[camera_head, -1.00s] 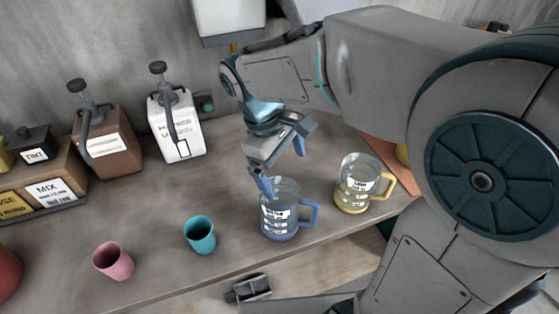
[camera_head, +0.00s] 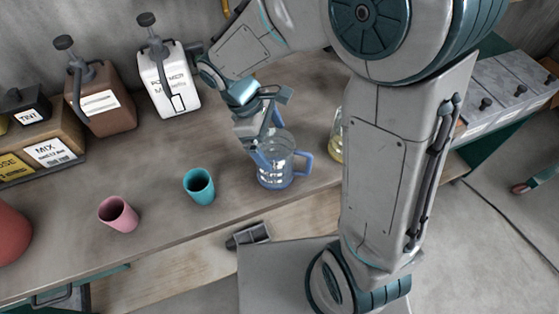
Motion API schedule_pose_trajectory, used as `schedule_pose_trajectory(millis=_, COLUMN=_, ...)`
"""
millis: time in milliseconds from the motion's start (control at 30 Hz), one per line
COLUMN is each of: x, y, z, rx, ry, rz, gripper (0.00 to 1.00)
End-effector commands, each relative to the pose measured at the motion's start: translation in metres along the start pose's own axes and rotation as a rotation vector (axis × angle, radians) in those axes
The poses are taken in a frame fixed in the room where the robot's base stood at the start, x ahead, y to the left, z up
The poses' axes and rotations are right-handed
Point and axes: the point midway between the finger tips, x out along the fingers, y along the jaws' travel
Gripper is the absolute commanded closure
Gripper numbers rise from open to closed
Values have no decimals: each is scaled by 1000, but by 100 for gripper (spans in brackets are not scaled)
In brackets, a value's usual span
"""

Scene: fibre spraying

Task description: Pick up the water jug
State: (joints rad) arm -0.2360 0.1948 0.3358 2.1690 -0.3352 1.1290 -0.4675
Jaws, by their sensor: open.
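The water jug, a clear jug with a blue handle and blue base (camera_head: 277,174), stands upright on the bench right of the teal cup. My gripper (camera_head: 268,140) is open at the jug's top, with its blue fingers pointing down near the rim. One finger overlaps the jug's left upper side in the picture; I cannot tell whether it touches. A second clear jug with a yellow base (camera_head: 336,146) stands to the right, mostly hidden behind my arm.
A teal cup (camera_head: 199,187) and a pink cup (camera_head: 118,214) stand left of the jug. A white pump bottle (camera_head: 168,82) and a brown pump bottle (camera_head: 103,104) stand at the back. The bench (camera_head: 165,235) has its front edge close below the cups.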

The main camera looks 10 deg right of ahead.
Motion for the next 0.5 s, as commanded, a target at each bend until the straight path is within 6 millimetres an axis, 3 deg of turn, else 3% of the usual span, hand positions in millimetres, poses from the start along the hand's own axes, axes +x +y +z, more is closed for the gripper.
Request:
schedule_pose_trajectory(millis=300, x=43, y=-5, z=3, rx=0, ry=-2, rz=-3, gripper=0)
schedule_pose_trajectory(millis=500, x=47, y=-5, z=3, rx=0, ry=1, rz=0, gripper=0)
